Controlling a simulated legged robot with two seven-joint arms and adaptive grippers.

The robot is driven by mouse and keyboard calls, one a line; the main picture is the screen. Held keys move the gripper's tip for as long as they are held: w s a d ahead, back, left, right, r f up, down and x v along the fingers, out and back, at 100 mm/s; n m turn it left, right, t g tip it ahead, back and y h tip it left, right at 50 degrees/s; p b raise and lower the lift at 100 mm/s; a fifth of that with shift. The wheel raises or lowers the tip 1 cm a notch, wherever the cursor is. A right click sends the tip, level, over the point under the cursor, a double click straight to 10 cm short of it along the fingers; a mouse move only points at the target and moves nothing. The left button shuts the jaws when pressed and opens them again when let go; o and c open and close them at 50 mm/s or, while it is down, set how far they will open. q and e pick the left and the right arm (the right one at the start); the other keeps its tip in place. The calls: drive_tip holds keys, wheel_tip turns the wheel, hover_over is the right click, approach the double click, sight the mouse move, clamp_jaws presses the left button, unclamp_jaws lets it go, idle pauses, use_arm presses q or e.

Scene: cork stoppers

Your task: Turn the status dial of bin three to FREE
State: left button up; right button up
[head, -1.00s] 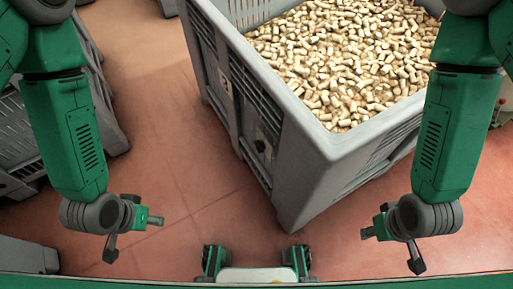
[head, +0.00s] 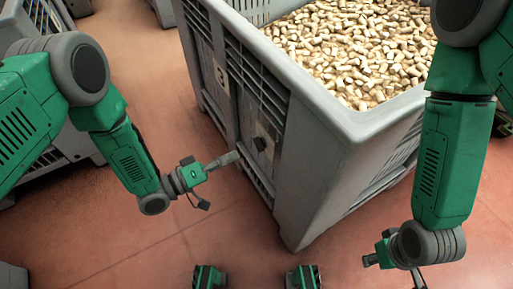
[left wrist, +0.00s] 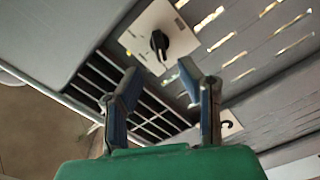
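The grey bin (head: 310,150), full of corks, stands in the middle of the head view with one corner towards me. A black status dial (head: 261,143) sits on a pale plate on its left side wall. In the left wrist view the dial (left wrist: 160,43) shows as a dark knob on its white plate, just beyond my fingertips. My left gripper (head: 232,158) points at this wall, just left of the dial. Its two fingers (left wrist: 158,72) are spread, with nothing between them. My right gripper (head: 370,261) is at lower right, away from the bin; its fingers are too small to judge.
A plate with a mark (head: 221,76) is further along the same wall; I cannot read it surely. Corks (head: 360,50) fill the bin. Another grey bin (head: 45,160) stands at the left, partly behind my left arm. Reddish floor (head: 150,245) between is clear.

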sight(257, 147)
use_arm(q)
drive_tip(key=b+x, duration=0.2)
drive_tip(key=x, duration=0.6)
drive_tip(key=shift+d, duration=0.1)
drive_tip(key=shift+c, duration=0.4)
clamp_jaws()
